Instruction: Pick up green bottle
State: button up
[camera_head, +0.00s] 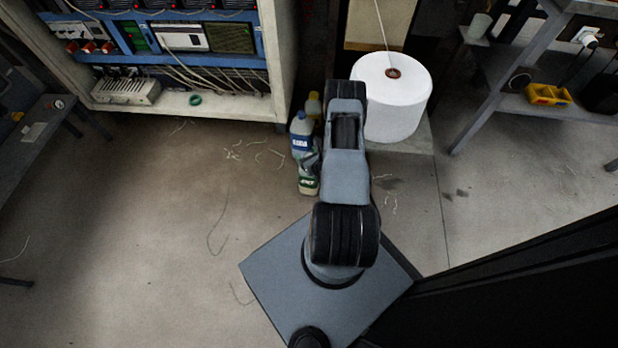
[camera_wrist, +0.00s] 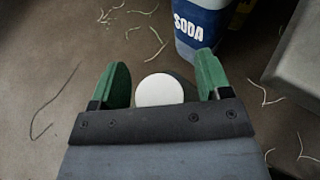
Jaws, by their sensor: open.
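The green-labelled bottle (camera_head: 308,186) stands on the floor left of my arm in the head view, its upper part partly covered by my gripper. In the wrist view a round white cap (camera_wrist: 160,90), seen from above, lies between the two green fingers of my gripper (camera_wrist: 162,66). The fingers are apart, with a gap showing on each side of the cap. The bottle body below the cap is mostly hidden.
A blue SODA container (camera_head: 301,132) stands just behind the bottle; it also shows in the wrist view (camera_wrist: 200,28). A yellowish bottle (camera_head: 313,106) is behind it. A large white spool (camera_head: 395,105) stands right of my arm. The floor to the left is clear except for loose threads.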

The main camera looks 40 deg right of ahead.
grip_shut()
dwell(0.7)
